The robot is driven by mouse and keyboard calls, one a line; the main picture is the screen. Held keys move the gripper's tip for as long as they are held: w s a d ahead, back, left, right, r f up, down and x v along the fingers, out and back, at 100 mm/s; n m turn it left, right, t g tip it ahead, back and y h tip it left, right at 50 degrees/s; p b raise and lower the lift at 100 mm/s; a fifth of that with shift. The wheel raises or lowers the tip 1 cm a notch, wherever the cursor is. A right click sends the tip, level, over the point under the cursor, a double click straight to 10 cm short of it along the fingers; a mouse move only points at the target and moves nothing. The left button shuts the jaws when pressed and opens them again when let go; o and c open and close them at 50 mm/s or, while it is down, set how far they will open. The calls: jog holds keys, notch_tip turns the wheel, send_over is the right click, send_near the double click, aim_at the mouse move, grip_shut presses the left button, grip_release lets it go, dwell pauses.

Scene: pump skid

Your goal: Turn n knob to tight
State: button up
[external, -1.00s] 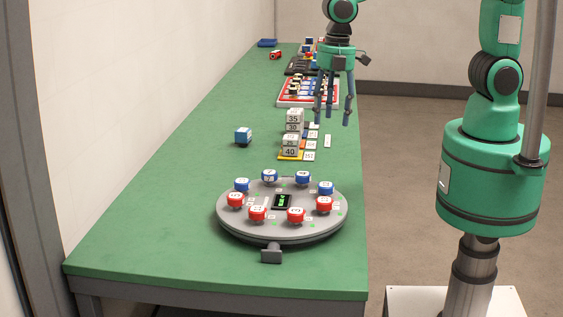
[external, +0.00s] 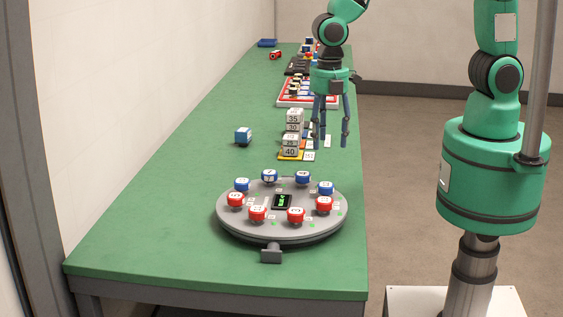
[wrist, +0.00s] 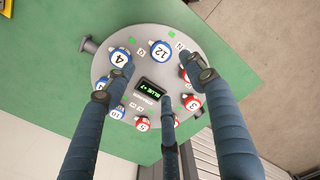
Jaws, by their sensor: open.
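A round grey turntable (external: 250,219) with a ring of blue and red numbered knobs stands at the near end of the green bench. In the wrist view, a small tag reading N (wrist: 179,47) lies on its rim between the blue knob 12 (wrist: 160,51) and a red knob partly hidden by a finger. I cannot tell which of these knobs it marks. A dark display (wrist: 150,92) with green text sits in the turntable's middle. My three-fingered gripper (external: 331,143) is open and empty, pointing down above the bench's right edge, behind and above the turntable, touching no knob.
Stacked grey number blocks (external: 292,138) stand behind the turntable, with small tags beside them. A blue cube (external: 243,136) lies to their left. A red-rimmed tray (external: 287,104) is farther back.

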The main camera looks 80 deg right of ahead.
aim_at(326, 183)
notch_tip(326, 183, down, 13)
jog(key=shift+f+b, duration=0.1)
jog(key=shift+b, duration=0.6)
jog(key=c, duration=1.1)
